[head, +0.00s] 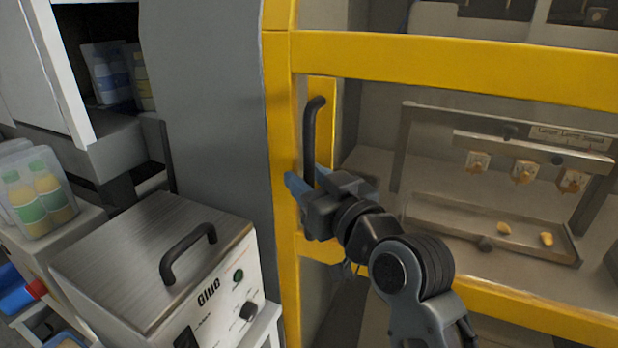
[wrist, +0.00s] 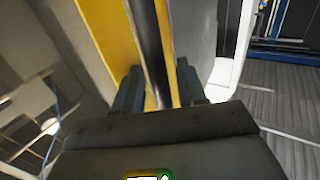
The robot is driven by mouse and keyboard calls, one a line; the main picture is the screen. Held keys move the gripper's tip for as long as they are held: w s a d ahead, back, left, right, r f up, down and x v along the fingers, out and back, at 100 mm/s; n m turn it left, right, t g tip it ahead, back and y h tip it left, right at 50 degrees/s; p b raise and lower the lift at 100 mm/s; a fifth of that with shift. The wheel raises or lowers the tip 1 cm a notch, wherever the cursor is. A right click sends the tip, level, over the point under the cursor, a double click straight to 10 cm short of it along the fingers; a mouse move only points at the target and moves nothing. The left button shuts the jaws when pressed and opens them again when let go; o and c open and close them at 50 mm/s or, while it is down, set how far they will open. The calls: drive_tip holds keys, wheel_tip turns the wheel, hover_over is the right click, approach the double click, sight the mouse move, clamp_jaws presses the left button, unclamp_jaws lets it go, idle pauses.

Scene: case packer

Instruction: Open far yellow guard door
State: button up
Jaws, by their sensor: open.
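The yellow guard door (head: 450,68) has a thick yellow frame with a clear panel and looks closed. Its black bar handle (head: 315,125) stands upright on the left side of the frame. My gripper (head: 308,180) is at the lower part of the handle, with its blue-grey fingers apart. In the wrist view the dark handle (wrist: 148,45) runs between the two open fingers (wrist: 160,90), with the yellow frame (wrist: 108,35) behind it. Whether a finger touches the handle cannot be told. My gripper hides the handle's lower end in the head view.
A metal glue box (head: 150,260) with a black handle stands left of the door. Bagged bottles (head: 40,195) sit further left. A grey panel (head: 210,90) borders the door frame. Behind the door are a rail with several nozzles (head: 524,172) and a tray (head: 450,222).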

drive_tip(key=shift+c, duration=0.4)
clamp_jaws()
drive_tip(key=shift+d, duration=0.1)
